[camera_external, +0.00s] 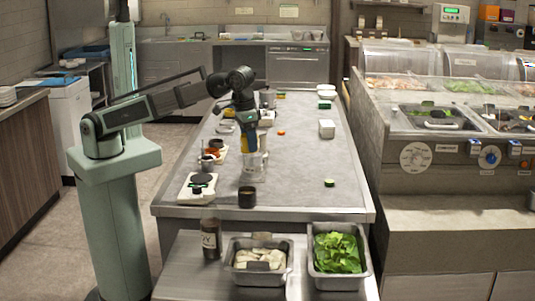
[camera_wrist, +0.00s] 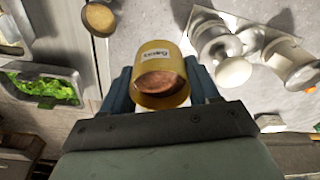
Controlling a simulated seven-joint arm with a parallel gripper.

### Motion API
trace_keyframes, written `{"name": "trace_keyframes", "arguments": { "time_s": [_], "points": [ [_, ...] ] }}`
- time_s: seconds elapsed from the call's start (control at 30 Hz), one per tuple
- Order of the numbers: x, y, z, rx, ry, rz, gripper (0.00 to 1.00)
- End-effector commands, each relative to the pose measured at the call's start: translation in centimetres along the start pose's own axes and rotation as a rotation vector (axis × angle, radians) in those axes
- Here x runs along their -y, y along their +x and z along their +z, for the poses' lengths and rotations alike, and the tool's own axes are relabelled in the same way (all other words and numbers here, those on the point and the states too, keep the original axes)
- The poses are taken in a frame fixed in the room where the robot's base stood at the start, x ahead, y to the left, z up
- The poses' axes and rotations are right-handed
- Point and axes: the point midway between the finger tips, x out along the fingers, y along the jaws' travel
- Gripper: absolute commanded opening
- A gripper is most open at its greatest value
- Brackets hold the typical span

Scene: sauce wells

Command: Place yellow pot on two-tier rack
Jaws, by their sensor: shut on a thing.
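My gripper (camera_wrist: 161,80) is shut on the yellow pot (camera_wrist: 165,60), one blue-grey finger on each side. The pot has a white label and a brown surface inside its rim. In the external view my gripper (camera_external: 246,122) is over the left half of the table, with the yellow pot (camera_external: 246,132) partly hidden at its fingers. A clear, glassy stand (camera_external: 254,163) is below it and may be the two-tier rack; its tiers cannot be made out. Whether the pot touches it cannot be told.
A dark pot (camera_external: 247,197) stands in front of the gripper. White boards with small pots (camera_external: 198,187) line the table's left edge. White jars (camera_wrist: 228,62) show right of the yellow pot. Trays of lettuce (camera_external: 337,253) and pale slices (camera_external: 259,259) are in front. The table's right half is mostly clear.

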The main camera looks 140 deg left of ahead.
Motion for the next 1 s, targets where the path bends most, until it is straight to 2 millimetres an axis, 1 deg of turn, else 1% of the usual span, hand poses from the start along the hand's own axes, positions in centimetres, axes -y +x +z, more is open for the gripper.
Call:
{"name": "trace_keyframes", "arguments": {
  "time_s": [0.03,0.1,0.2,0.33,0.37,0.4,0.57,0.67,0.87,1.0],
  "points": [
    [-0.2,-1.4,-0.3,-0.003,0.0,0.003,0.26],
    [-0.2,-2.9,-0.5,-0.002,0.0,0.002,0.26],
    [-0.1,-4.9,-0.7,-0.002,0.0,0.002,0.26],
    [-0.1,-7.0,-1.0,-0.002,0.0,0.001,0.26],
    [-0.4,-7.3,-0.8,-0.001,0.004,0.001,0.26],
    [-1.4,-7.1,-0.4,0.0,0.014,0.001,0.26],
    [-4.5,-7.3,1.1,0.0,0.046,0.005,0.26],
    [-7.0,-7.5,2.4,0.0,0.07,0.008,0.26],
    [-12.9,-8.1,6.1,0.0,0.131,0.016,0.26],
    [-17.1,-8.5,9.4,0.0,0.177,0.021,0.26]
  ]
}}
